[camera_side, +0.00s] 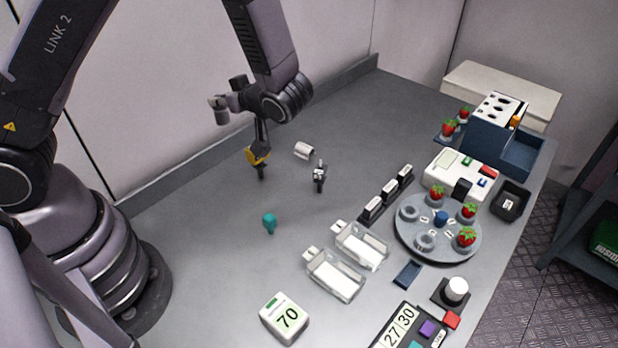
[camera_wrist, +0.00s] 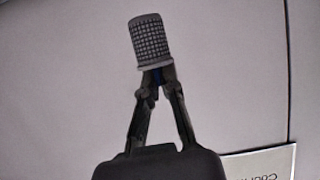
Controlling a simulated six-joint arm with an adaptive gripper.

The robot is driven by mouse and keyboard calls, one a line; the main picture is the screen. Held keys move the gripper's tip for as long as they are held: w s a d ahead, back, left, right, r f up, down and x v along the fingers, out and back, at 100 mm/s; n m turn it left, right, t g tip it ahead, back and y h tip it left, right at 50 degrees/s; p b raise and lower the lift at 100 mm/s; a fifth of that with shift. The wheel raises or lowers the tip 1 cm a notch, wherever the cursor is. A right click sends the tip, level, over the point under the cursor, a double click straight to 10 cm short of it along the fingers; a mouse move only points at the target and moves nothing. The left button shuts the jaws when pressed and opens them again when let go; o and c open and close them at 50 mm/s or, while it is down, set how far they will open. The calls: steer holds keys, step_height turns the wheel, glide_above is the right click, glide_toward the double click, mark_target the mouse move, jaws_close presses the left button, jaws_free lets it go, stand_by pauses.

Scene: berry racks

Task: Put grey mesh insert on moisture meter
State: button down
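The grey mesh insert (camera_wrist: 151,42), a small cylinder with a grid surface, is at my fingertips in the wrist view. My gripper (camera_wrist: 158,73) is closed in on its lower end, and the fingers hide part of that end. A white device with a screen and coloured keys (camera_side: 447,170) stands at the right, well away from my arm. A white box showing 70 (camera_side: 286,317) stands at the front. I cannot tell which is the moisture meter.
A yellow and black item (camera_side: 258,157) shows just below my arm's end. A white cylinder (camera_side: 303,150) and a small black-and-white upright item (camera_side: 320,175) are nearby. A round berry tray (camera_side: 411,243) and clear boxes (camera_side: 336,274) stand right of centre. The left-middle table is mostly clear.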

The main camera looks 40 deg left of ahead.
steer(key=w+f, duration=0.6)
steer(key=w, duration=0.1)
steer(key=shift+a+f, duration=0.25)
steer(key=shift+a, duration=0.05)
steer(key=shift+w+f, duration=0.2)
steer(key=shift+f, duration=0.75)
steer(key=shift+w+f, duration=0.15)
steer(key=shift+f, duration=0.75)
steer(key=shift+f, duration=0.1)
steer(key=c, duration=1.2)
jaws_free()
steer(key=shift+c, duration=0.2)
